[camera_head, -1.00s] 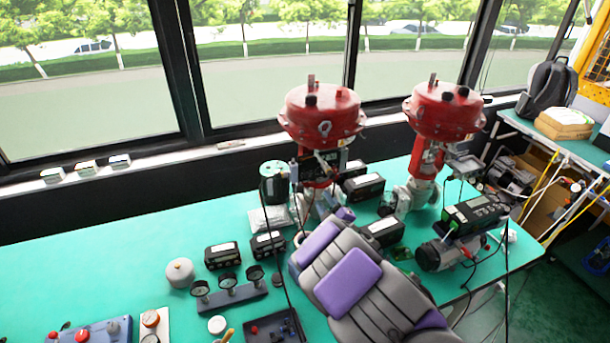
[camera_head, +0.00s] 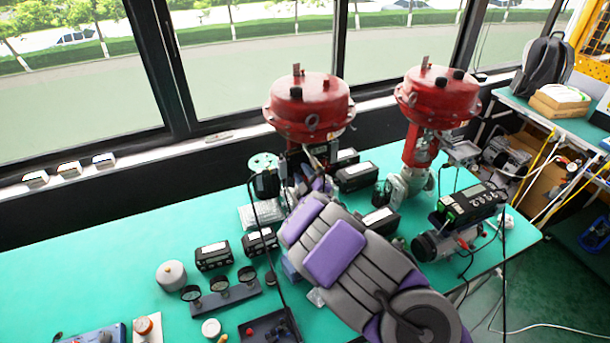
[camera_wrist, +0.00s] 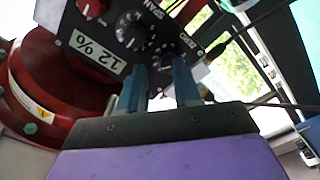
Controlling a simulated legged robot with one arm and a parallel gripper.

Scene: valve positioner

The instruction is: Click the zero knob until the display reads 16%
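In the wrist view a dark positioner panel (camera_wrist: 122,20) appears rotated, with a white display (camera_wrist: 97,53) reading 12%. It carries a red-marked knob (camera_wrist: 90,8), a knob by the SPAN lettering (camera_wrist: 130,28), and the zero knob (camera_wrist: 162,56) by the ZERO lettering. My gripper (camera_wrist: 160,68) has its two blue-grey fingers apart, with tips just below and either side of the zero knob. I cannot tell whether they touch it. In the head view my arm reaches the left red valve actuator (camera_head: 308,105) and hides the gripper and most of the panel.
A second red actuator (camera_head: 437,97) stands to the right. Black boxes, a gauge bar (camera_head: 226,299) and a grey round pot (camera_head: 171,275) lie on the green table (camera_head: 90,265). A dark cable hangs left of my arm. Windows line the back.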

